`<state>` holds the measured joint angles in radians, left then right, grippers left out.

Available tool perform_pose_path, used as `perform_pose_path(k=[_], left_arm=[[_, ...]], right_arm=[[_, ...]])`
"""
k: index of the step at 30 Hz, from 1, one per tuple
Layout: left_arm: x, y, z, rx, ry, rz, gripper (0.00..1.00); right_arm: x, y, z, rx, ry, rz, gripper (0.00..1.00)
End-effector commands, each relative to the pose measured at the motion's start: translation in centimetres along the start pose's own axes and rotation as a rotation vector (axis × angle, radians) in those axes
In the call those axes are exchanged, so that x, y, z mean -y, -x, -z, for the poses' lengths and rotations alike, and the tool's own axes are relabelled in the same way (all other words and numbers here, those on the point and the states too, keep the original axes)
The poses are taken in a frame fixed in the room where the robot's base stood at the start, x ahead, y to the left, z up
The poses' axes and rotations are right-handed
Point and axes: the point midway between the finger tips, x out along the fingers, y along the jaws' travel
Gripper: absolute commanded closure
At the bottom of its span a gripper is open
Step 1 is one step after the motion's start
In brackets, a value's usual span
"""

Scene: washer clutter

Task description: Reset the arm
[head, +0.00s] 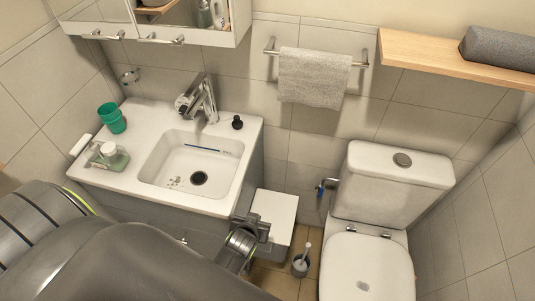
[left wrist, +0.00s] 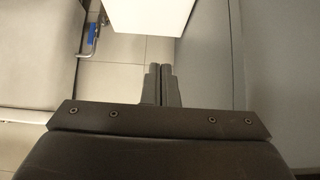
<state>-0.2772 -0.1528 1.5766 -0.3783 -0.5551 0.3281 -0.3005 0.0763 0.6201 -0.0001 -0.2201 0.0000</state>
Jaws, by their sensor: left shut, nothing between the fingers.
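My left arm comes in from the left across the foreground of the head view. My left gripper (head: 262,225) is in front of the right end of the sink cabinet, close to a white bin. In the left wrist view its two dark fingers (left wrist: 158,84) are together with nothing between them. My right gripper does not show in either view.
The white bin (head: 274,218) stands between the sink cabinet and the toilet (head: 368,262). A toilet brush holder (head: 300,266) is on the floor nearby. A towel (head: 314,77) hangs behind.

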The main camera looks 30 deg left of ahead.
Motion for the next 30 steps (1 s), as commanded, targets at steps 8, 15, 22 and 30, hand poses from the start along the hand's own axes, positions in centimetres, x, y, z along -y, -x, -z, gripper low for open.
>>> perform_pose_path(k=[8,15,22,30], left_arm=[[0.0,0.0,-0.3,0.003,-0.001,0.000,1.00],[0.8,-1.6,-5.6,0.093,-0.049,-0.018,1.00],[4.1,-2.8,-17.7,0.292,-0.133,-0.043,1.00],[11.1,-0.1,-32.0,0.535,-0.199,-0.031,1.00]], right_arm=[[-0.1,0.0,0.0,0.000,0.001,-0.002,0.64],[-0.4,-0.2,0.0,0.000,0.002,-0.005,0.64],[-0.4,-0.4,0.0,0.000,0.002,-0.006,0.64],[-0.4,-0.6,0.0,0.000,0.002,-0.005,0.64]])
